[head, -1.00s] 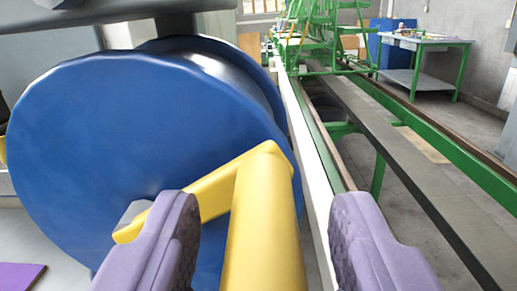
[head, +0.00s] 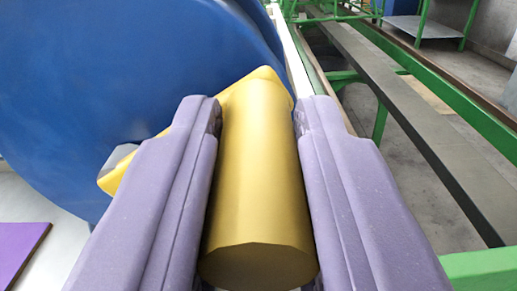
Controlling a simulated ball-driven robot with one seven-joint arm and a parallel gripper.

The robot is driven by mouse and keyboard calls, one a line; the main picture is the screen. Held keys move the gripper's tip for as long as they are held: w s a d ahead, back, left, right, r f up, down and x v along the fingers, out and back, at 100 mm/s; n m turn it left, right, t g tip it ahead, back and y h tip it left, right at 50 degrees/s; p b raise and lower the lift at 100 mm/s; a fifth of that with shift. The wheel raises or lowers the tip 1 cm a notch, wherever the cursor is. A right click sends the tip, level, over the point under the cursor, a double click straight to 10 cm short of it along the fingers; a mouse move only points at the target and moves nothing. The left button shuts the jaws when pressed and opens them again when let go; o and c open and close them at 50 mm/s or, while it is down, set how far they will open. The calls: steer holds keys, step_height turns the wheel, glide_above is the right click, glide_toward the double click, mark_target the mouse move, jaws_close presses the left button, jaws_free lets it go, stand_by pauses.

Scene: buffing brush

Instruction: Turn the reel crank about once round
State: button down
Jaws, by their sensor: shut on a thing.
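The blue reel (head: 70,95) fills the upper left of the head view, its flat face towards me. Its yellow crank (head: 258,180) has an arm running from a grey hub (head: 120,157) at the reel to a thick round handle that points towards me. My gripper (head: 257,115) has two purple fingers, one on each side of the handle, and is shut on it. The far part of the crank arm is partly hidden behind the left finger.
Green rails and a long dark beam (head: 400,120) run along the right side. A pale bar (head: 285,45) stands close to the right of the reel. A purple flat piece (head: 20,245) lies at the lower left.

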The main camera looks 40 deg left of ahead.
steer(key=shift+w+d+f+m, duration=0.1)
steer(key=shift+d+f+m, duration=0.1)
steer(key=shift+f+m, duration=0.3)
steer(key=shift+w+d+f+m, duration=0.15)
steer(key=shift+f+m, duration=0.2)
steer(key=shift+m, duration=0.25)
step_height(320, 180, down, 2)
steer(key=m, duration=0.2)
steer(key=shift+d+m, duration=0.15)
steer(key=shift+m, duration=0.25)
steer(key=s+a+f+m+b, duration=0.3)
steer(key=a+f+m, duration=0.3)
steer(key=m, duration=0.8)
steer(key=shift+s+a+f+m+b, duration=0.4)
steer(key=shift+s+f, duration=0.35)
steer(key=shift+f, duration=0.95)
steer(key=shift+s+a, duration=0.1)
steer(key=c, duration=0.9)
jaws_free()
steer(key=shift+a, duration=0.1)
steer(key=shift+r, duration=0.1)
